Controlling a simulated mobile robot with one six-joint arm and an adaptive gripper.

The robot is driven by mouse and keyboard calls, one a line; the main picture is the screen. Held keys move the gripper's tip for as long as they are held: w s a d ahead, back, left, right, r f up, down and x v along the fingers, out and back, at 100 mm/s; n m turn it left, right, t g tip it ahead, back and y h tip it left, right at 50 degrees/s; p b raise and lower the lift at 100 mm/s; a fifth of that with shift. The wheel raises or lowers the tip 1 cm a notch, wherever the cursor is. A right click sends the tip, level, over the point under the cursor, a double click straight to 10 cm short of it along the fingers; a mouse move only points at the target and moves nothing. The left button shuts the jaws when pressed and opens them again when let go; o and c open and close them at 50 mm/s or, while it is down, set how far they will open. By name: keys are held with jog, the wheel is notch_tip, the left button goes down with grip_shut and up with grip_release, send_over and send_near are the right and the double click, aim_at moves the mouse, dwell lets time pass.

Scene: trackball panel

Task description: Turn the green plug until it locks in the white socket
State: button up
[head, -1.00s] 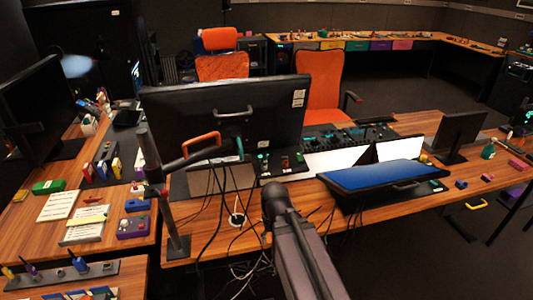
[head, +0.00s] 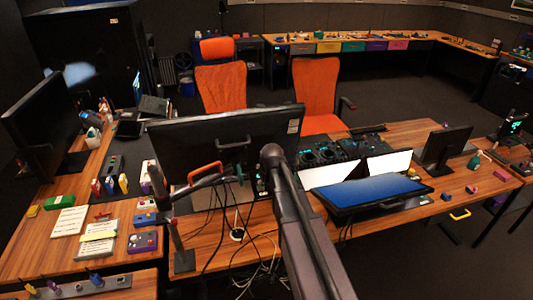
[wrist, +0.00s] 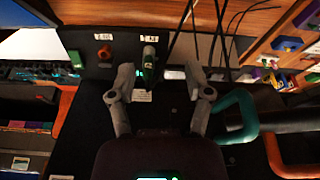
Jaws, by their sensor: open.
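In the wrist view, a small upright piece with a green-lit face and a pale top (wrist: 149,58) stands on a dark panel (wrist: 122,50). It may be the green plug in its socket, but it is too small and dark to tell them apart or to see how the plug is turned. My gripper (wrist: 159,74) is open, with one finger on either side of this piece and visible space between. I cannot tell how far above it the fingertips are. In the head view, my arm hides the gripper and most of that panel.
An orange knob (wrist: 104,52) sits left of the piece. A teal tube (wrist: 240,115) and an orange tube are close on the right. Dark cables hang near the right finger. In the head view, a large monitor (head: 215,140) and a blue-screened display (head: 372,188) flank my arm.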

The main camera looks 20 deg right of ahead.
jog(key=w+d+r+t+p, duration=0.1)
jog(key=w+r+p, duration=0.2)
jog(key=w+r, duration=0.2)
jog(key=shift+w+d+r+n, duration=0.15)
jog(key=shift+w+d+n, duration=0.15)
jog(key=shift+w, duration=0.1)
jog(key=b+x, duration=1.2)
jog(key=x, duration=0.1)
jog(key=shift+w+f, duration=0.15)
jog(key=shift+f, duration=0.2)
dwell(0.4)
grip_shut()
dwell(0.5)
jog(key=shift+m, duration=0.5)
